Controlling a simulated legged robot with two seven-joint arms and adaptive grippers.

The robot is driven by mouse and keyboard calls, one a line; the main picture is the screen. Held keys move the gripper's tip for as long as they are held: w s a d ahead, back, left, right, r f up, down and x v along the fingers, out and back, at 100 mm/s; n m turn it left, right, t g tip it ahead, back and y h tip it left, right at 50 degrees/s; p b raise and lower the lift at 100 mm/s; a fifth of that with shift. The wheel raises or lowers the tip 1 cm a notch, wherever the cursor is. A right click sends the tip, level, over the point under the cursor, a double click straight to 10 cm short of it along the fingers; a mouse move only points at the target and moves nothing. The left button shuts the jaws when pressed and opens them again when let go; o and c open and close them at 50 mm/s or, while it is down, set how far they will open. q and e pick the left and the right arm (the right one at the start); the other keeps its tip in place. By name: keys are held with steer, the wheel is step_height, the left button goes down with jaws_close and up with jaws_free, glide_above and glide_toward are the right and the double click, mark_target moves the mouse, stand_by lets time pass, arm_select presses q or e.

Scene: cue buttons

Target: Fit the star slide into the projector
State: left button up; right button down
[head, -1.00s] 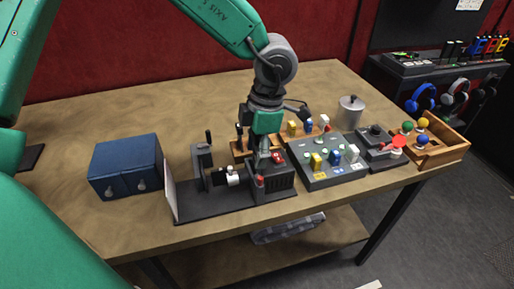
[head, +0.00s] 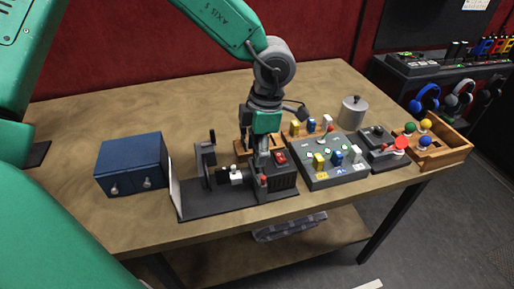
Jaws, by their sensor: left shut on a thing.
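The projector (head: 284,180) is a dark unit on the front of the table. It has a red switch on top, a lens part to its left and an upright white screen at the far left of its base plate. My left gripper (head: 262,160) points down at the left part of the projector's housing, between it and the lens part. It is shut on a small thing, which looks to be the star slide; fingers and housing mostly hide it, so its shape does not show. I cannot tell whether it touches the slot. My right gripper is not in view.
A blue cabinet (head: 131,164) stands to the left. A wooden rack is partly behind my gripper. The back left is clear.

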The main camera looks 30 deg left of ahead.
arm_select(q)
steer(key=shift+a+f, duration=0.15)
steer(key=shift+a, duration=0.05)
steer(key=shift+a+f, duration=0.1)
steer(key=shift+f, duration=0.1)
steer(key=shift+d+f, duration=0.1)
steer(key=shift+d, duration=0.1)
stand_by(0.4)
steer(key=shift+f+b, duration=0.4)
steer(key=shift+f, duration=0.45)
steer(key=o, duration=1.7)
steer(key=shift+c, duration=0.2)
steer(key=shift+r, duration=0.15)
